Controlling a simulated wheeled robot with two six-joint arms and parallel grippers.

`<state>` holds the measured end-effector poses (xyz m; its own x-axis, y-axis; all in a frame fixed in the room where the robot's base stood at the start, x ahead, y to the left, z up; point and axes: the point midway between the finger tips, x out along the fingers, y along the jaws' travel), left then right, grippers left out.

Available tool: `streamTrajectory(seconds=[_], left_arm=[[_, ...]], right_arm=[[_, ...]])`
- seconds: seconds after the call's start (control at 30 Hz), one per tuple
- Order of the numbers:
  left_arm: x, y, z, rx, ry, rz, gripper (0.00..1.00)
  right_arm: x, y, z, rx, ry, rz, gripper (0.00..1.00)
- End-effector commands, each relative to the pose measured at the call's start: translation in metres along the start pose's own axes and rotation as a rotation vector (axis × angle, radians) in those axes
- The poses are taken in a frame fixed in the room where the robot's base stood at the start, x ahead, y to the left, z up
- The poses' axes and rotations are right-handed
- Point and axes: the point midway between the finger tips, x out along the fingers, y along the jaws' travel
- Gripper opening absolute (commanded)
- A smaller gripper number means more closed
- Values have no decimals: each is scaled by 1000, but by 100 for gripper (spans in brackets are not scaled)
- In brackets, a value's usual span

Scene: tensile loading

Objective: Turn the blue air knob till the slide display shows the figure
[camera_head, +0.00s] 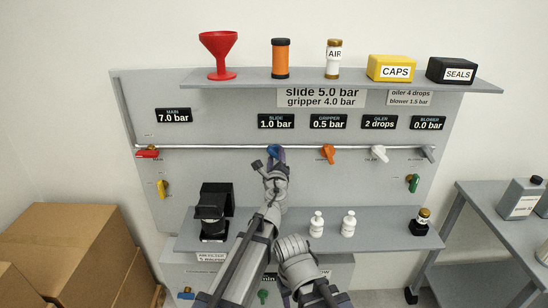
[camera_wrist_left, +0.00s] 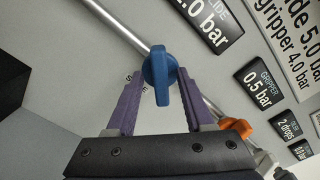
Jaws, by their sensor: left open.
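The blue air knob (camera_wrist_left: 160,70) sits on the silver pipe under the slide display. In the head view the blue knob (camera_head: 273,150) is partly covered by my left gripper (camera_head: 276,163). In the left wrist view the purple fingers of my left gripper (camera_wrist_left: 158,100) are open, one on each side of the knob's lower part; contact cannot be told. The slide display (camera_head: 276,121) reads 1.0 bar. The sign (camera_head: 321,97) above reads slide 5.0 bar, gripper 4.0 bar. My right gripper is not clearly visible.
An orange knob (camera_head: 328,153), a white knob (camera_head: 379,154) and a grey knob (camera_head: 428,153) sit to the right on the pipe, with a red handle (camera_head: 147,154) at the left. Two white bottles (camera_head: 317,224) and a black device (camera_head: 214,212) stand on the lower shelf (camera_head: 385,240).

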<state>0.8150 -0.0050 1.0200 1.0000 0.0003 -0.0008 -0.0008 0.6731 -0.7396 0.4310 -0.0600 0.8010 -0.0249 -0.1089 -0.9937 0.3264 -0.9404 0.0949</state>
Motion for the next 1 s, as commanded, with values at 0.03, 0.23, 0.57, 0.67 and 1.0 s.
streamTrajectory(seconds=[0.03,0.23,0.57,0.67,1.0], left_arm=[[0,0,0,0,0,0,52],[0,0,0,0,0,0,48],[0,0,0,0,0,0,11],[0,0,0,0,0,0,0],[0,0,0,-1,0,0,0]], right_arm=[[0,0,0,0,0,0,50],[0,0,0,0,0,0,50],[0,0,0,0,0,0,50],[0,0,0,0,0,0,50],[0,0,0,0,0,0,50]])
